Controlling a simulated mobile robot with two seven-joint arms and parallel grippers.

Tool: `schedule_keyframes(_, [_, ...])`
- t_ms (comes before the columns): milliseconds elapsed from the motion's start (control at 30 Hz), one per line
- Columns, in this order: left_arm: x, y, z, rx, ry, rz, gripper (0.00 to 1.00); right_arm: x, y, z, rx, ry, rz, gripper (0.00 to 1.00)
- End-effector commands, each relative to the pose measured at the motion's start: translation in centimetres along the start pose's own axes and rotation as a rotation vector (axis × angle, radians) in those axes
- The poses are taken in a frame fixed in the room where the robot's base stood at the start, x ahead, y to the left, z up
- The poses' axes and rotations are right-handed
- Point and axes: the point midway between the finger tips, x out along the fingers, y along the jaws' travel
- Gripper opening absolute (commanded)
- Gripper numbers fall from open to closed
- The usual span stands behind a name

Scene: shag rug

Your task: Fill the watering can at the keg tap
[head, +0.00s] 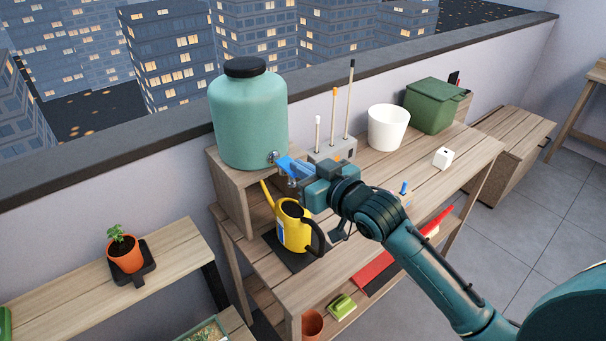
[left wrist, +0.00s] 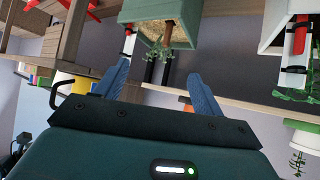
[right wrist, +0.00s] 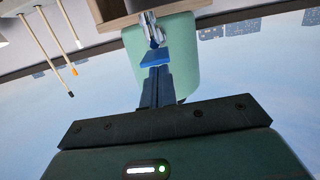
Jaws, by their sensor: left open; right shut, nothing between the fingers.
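The teal keg (head: 248,125) with a black lid stands on a wooden stand, its metal tap (head: 273,157) at the lower right. The tap and its blue lever (right wrist: 153,57) also show in the right wrist view. The yellow watering can (head: 294,236) stands upright below the tap on a dark mat (head: 284,256), spout to the left, black handle to the right. My right gripper (right wrist: 157,72) is shut and empty, its fingertips close to the lever; I cannot tell whether they touch. My left gripper (left wrist: 158,83) is open and empty, outside the head view. No water stream is visible.
A grey rack with upright rods (head: 332,150), a white pot (head: 387,128), a green bin (head: 433,106) and a small white box (head: 442,158) stand on the bench. A potted plant (head: 125,254) stands on the left bench. A red item (head: 376,271) lies on the lower shelf.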

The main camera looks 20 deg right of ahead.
Motion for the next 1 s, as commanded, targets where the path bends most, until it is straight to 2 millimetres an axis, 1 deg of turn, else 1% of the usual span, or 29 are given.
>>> schedule_keyframes(33, [0.5, 0.4, 0.4, 0.006, 0.025, 0.014, 0.69, 0.1, 0.0, 1.3, 0.001, 0.036, 0.0, 0.0])
schedule_keyframes(200, [1.3, 1.2, 0.2, 0.009, 0.074, 0.036, 0.69, -0.1, 0.0, 1.7, 0.0, 0.157, 0.001, 0.0])
schedule_keyframes(367, [1.4, 1.6, -0.2, 0.016, 0.101, 0.05, 0.69, -0.2, 0.1, 2.0, -0.001, 0.232, 0.002, 0.0])
schedule_keyframes(433, [1.1, 1.6, -0.6, 0.015, 0.098, 0.048, 0.69, -0.2, 0.1, 1.9, -0.001, 0.233, 0.002, 0.0])
schedule_keyframes(1000, [1.2, 1.4, -0.4, 0.014, 0.096, 0.045, 0.69, -0.2, 0.1, 2.1, -0.002, 0.23, 0.001, 0.0])
